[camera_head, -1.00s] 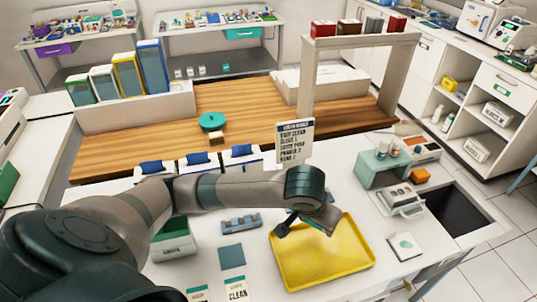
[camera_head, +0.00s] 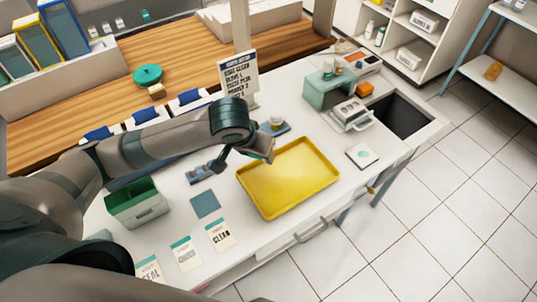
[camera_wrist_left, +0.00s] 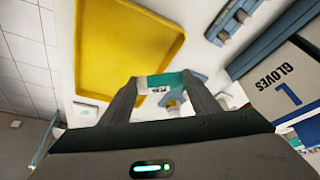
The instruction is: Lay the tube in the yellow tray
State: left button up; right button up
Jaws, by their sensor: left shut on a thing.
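The yellow tray (camera_head: 290,178) lies on the white table and looks empty. My left gripper (camera_head: 264,150) is near the tray's back-left edge, above the table. In the left wrist view its fingers (camera_wrist_left: 165,92) are shut on a small teal and white tube (camera_wrist_left: 163,80), which lies crosswise between the fingertips. The tray also shows in the left wrist view (camera_wrist_left: 120,50), beside the held tube. In the head view the tube is mostly hidden by the gripper. My right gripper is not in view.
A green box (camera_head: 137,205), a blue-grey square (camera_head: 205,204) and label cards (camera_head: 220,234) lie left of the tray. A blue-grey rack (camera_head: 202,173) is close to the gripper. A green stand (camera_head: 328,90) and a white device (camera_head: 350,115) stand at the back right.

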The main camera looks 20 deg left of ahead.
pick_arm(q)
jog(key=d+m+g+h+p, duration=0.1)
jog(key=m+p, duration=0.2)
jog(key=m, duration=0.3)
jog(key=d+r+m+g+h+p, duration=0.1)
jog(key=d+m+g+h+p, duration=0.1)
jog(key=m, duration=0.4)
jog(key=s+d+r+m+g+h+p, duration=0.1)
jog(key=m+p, duration=0.3)
jog(key=m, duration=0.2)
jog(key=shift+d+m+g, duration=0.2)
jog(key=shift+m+g, duration=0.1)
jog(key=shift+g, duration=0.1)
jog(key=shift+f, duration=0.1)
notch_tip(320, 180, down, 6)
jog(key=b, duration=0.5)
jog(key=shift+f+b, duration=0.55)
jog(key=shift+f, duration=0.9)
jog(key=o, duration=1.1)
